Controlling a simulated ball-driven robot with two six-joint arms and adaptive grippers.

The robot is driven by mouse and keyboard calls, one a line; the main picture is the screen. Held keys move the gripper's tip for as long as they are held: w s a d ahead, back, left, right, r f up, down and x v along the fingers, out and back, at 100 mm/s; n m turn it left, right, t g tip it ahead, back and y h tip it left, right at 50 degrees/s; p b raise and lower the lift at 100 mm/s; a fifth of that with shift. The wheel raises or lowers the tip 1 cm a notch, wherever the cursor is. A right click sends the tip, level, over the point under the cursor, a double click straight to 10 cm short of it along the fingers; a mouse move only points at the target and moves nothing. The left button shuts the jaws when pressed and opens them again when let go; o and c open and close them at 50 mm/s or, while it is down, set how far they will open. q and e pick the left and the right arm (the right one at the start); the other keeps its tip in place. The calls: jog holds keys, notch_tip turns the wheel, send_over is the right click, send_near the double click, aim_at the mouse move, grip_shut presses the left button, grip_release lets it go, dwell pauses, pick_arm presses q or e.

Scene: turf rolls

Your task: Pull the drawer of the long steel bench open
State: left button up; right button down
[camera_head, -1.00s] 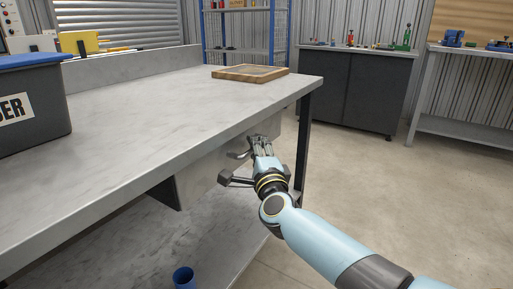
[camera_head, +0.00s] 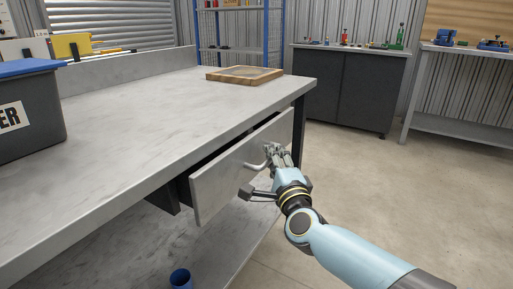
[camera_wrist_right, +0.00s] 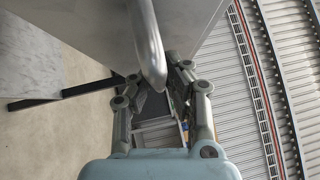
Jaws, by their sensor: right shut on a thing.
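The long steel bench (camera_head: 120,115) runs from the lower left toward the back. Its drawer (camera_head: 222,181) sits under the top and stands partly open, with a dark gap behind its front. My right gripper (camera_head: 268,152) is shut on the bar handle (camera_head: 255,166) of the drawer front. In the right wrist view the handle (camera_wrist_right: 150,45) passes between the fingers of my right gripper (camera_wrist_right: 157,88). The inside of the drawer is hidden from the head view. My left gripper is not in view.
A wooden frame (camera_head: 245,75) lies on the bench top. A dark bin with a blue lid (camera_head: 25,66) stands at the left. A blue cup (camera_head: 180,279) is on the lower shelf. The floor (camera_head: 400,200) at the right is clear.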

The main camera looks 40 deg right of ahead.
pick_arm(q)
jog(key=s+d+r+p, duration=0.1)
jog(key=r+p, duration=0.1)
jog(key=p, duration=0.1)
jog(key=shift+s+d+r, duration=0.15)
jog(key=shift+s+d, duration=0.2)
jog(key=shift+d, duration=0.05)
pick_arm(e)
jog(key=s+d, duration=0.3)
jog(key=s, duration=0.5)
jog(key=s+d, duration=0.3)
jog(key=s, duration=0.5)
jog(key=shift+s+d+f, duration=0.25)
jog(key=shift+d+f, duration=0.05)
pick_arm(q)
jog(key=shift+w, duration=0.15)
pick_arm(e)
jog(key=c, duration=1.6)
grip_release()
jog(key=shift+c, duration=0.2)
jog(key=o, duration=0.3)
jog(key=shift+w+r, duration=0.1)
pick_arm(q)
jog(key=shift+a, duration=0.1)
